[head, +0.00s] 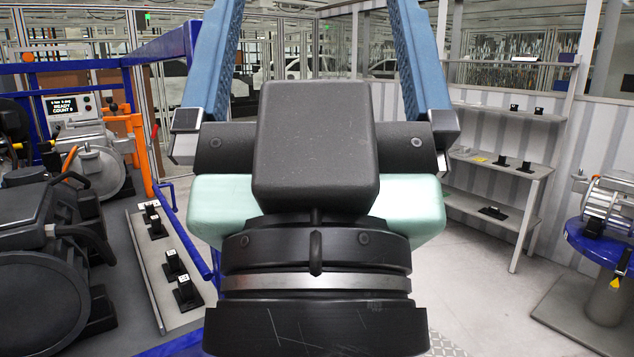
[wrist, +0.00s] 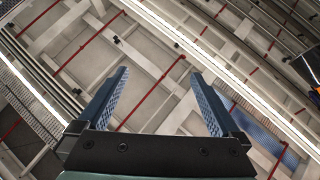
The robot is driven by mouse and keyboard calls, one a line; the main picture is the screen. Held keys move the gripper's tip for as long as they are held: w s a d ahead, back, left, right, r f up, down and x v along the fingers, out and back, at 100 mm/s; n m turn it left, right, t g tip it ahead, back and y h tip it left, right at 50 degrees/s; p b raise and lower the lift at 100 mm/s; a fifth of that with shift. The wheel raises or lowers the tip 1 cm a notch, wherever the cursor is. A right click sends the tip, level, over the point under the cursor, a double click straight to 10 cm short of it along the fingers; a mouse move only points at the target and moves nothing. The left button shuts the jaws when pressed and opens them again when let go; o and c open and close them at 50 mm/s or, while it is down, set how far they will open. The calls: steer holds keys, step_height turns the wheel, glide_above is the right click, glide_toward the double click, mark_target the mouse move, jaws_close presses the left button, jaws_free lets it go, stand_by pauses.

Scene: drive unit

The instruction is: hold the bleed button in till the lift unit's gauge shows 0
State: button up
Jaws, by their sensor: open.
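My gripper (head: 317,35) fills the middle of the head view, raised close to the camera with its two blue fingers pointing up. The fingers stand wide apart with nothing between them, and their tips run off the top edge. In the wrist view the open fingers (wrist: 158,78) point at the ceiling, and no object is near them. I cannot make out the lift unit, its gauge or the bleed button in either view. My gripper and wrist hide the middle of the scene.
At left stand dark machinery (head: 40,235), a small screen (head: 62,105) reading READY and COUNT, and a blue frame (head: 160,48). A low rack (head: 160,275) holds several black blocks. At right are shelves (head: 500,165) and a round blue table (head: 590,245) bearing a metal device. Floor between looks clear.

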step_height(320, 180, up, 4)
steer(key=shift+r+p, duration=0.1)
steer(key=shift+p, duration=1.05)
